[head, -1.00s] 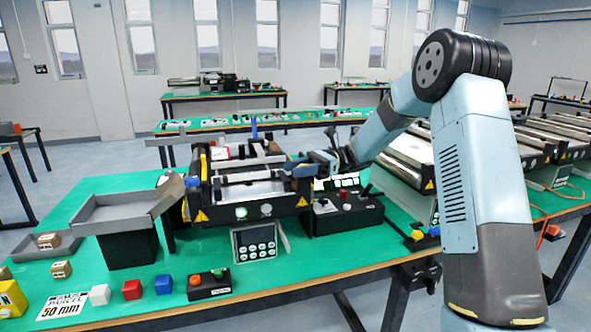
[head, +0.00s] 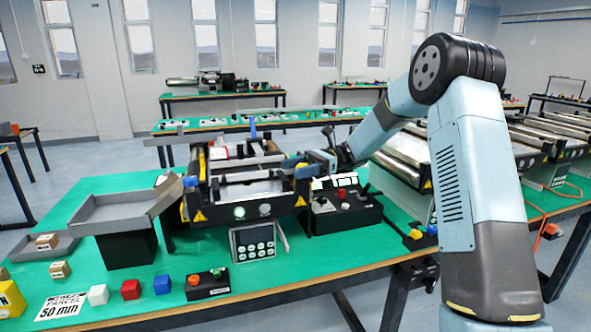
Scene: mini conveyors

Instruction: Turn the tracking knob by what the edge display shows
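The mini conveyor (head: 246,188) stands on the green table, with black end frames and yellow warning triangles. My gripper (head: 290,168) is at the conveyor's right side, near the top of its frame. The fingers are small and partly lost against the conveyor, so I cannot tell whether they are open or shut. A grey panel with a screen and round buttons (head: 254,242) sits at the conveyor's front. A black control box (head: 345,212) with knobs and a lever stands right of it. I cannot make out which part is the tracking knob or the edge display, nor any reading.
A grey tray (head: 108,210) on a black stand is at the left. White (head: 98,295), red (head: 131,289) and blue (head: 162,284) cubes and a button box (head: 207,285) line the front edge. More conveyors (head: 405,160) stand to the right.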

